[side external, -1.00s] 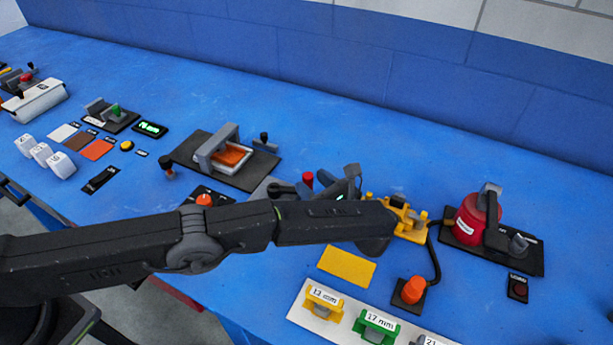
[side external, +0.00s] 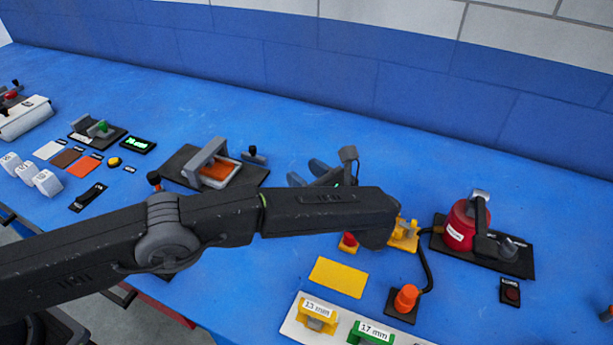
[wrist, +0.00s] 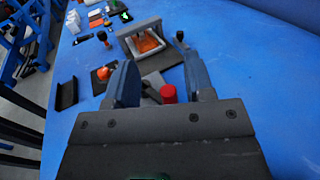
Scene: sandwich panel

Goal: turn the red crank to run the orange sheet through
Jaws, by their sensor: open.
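The red crank knob (wrist: 168,93) stands upright between and below my gripper's fingers in the wrist view, nearer the right finger. Its grey crank arm (wrist: 150,90) is partly hidden. My gripper (wrist: 157,55) is open, and no contact with the knob shows. An orange sheet (side external: 215,172) lies in a grey frame press on a black base, also seen in the wrist view. Another flat orange sheet (side external: 84,166) lies farther left on the bench.
A yellow sheet (side external: 339,278), an orange button (side external: 405,298) and labelled blocks (side external: 318,312) lie in front of my arm. A red canister device (side external: 462,226) stands at right. A black tray (wrist: 67,94) is at the bench edge. Free blue bench lies behind my gripper.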

